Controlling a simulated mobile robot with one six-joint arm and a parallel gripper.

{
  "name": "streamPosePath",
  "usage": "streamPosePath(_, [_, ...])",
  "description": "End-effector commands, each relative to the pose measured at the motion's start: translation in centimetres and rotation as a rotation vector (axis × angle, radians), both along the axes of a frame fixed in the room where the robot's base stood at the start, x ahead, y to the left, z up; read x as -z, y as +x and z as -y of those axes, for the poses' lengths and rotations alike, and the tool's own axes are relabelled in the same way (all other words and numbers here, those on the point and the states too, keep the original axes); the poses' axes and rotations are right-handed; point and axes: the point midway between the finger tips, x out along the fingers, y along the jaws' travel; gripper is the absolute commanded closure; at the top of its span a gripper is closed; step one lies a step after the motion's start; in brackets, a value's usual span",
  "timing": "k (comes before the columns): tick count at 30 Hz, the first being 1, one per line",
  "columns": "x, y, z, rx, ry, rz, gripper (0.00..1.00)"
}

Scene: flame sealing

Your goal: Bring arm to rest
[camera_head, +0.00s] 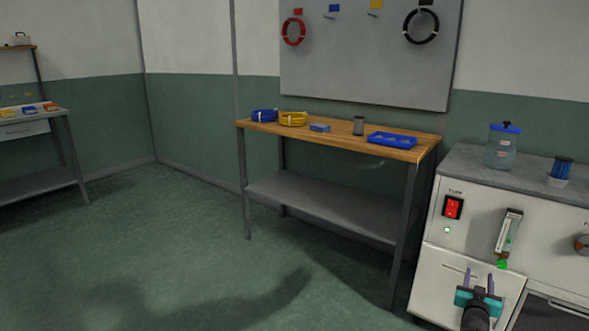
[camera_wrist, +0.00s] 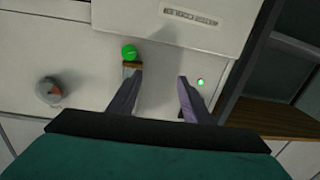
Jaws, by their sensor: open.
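My gripper (camera_head: 478,273) is at the lower right of the head view, in front of the white machine (camera_head: 432,275). Its two fingers are spread apart, with nothing between them. In the wrist view my gripper (camera_wrist: 158,78) faces the machine's front panel. The green knob (camera_head: 502,265) under the flow tube (camera_head: 508,234) is just right of the fingers in the head view. In the wrist view the green knob (camera_wrist: 129,52) shows just beyond the left fingertip; I cannot tell whether they touch.
A red power switch (camera_head: 453,207) and a lit green lamp (camera_head: 447,230) are on the panel. A wooden-topped bench (camera_head: 345,140) is to the left. The floor in front is clear.

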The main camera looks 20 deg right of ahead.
Motion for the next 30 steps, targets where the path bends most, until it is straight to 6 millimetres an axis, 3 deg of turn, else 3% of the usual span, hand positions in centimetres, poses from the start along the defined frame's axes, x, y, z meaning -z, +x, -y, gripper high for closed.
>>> streamPosePath(1, [-0.6, 1.7, -1.6, -0.028, 0.008, -0.006, 0.55])
streamPosePath(6, [-0.1, 6.5, -6.9, -0.114, 0.034, -0.027, 0.55])
streamPosePath(15, [1.5, 12.9, -17.4, -0.259, 0.094, -0.077, 0.55])
streamPosePath(24, [4.8, 16.2, -28.8, -0.384, 0.197, -0.195, 0.55])
streamPosePath(30, [7.7, 16.4, -36.5, -0.455, 0.279, -0.315, 0.55])
